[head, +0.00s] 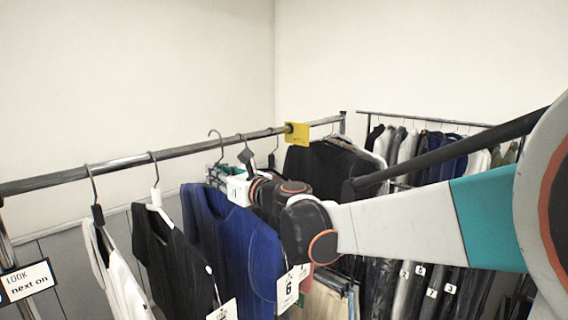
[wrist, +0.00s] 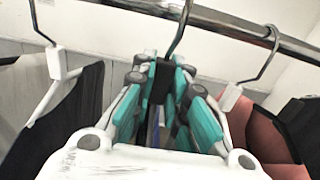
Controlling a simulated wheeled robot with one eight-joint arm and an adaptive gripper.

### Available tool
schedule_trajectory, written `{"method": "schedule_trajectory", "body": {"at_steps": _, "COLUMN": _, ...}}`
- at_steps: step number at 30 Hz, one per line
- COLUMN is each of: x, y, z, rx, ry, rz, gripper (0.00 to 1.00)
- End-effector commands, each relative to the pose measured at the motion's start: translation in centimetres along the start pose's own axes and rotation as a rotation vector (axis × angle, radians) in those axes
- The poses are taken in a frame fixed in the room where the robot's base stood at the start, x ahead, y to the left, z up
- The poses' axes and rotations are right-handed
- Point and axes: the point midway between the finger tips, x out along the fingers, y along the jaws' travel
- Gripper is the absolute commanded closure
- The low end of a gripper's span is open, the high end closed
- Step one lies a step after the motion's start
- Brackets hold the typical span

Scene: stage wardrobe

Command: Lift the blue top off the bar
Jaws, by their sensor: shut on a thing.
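The blue top (head: 235,245) hangs below my gripper in the head view, between a black top and my arm. My gripper (head: 222,178) is at the top of its hanger, beneath the bar (head: 130,163). In the wrist view my teal-padded fingers (wrist: 163,85) are shut on the dark neck block (wrist: 164,77) of a hanger. Its hook (wrist: 184,25) rises in front of the bar (wrist: 235,30) and leaves the picture at the top. In the head view the hook's crest (head: 215,131) stands a little above the bar. The top's shoulders are partly hidden.
A black top (head: 170,255) on a white hanger and a white garment (head: 115,275) hang to the left. A rust-red garment (wrist: 262,135) hangs close on the right. A yellow marker (head: 297,134) sits on the bar. A second full rack (head: 440,123) stands behind.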

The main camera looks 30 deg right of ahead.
Motion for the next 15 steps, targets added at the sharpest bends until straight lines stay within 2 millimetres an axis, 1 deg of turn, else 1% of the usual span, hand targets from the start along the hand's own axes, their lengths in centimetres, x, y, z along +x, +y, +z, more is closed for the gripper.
{"method": "schedule_trajectory", "body": {"at_steps": 1, "x": -0.6, "y": 0.2, "z": 0.1, "rx": 0.0, "ry": 0.0, "rz": -0.001, "gripper": 1.0}}
{"method": "schedule_trajectory", "body": {"at_steps": 15, "x": -2.5, "y": 0.2, "z": 0.0, "rx": 0.0, "ry": 0.0, "rz": -0.001, "gripper": 1.0}}
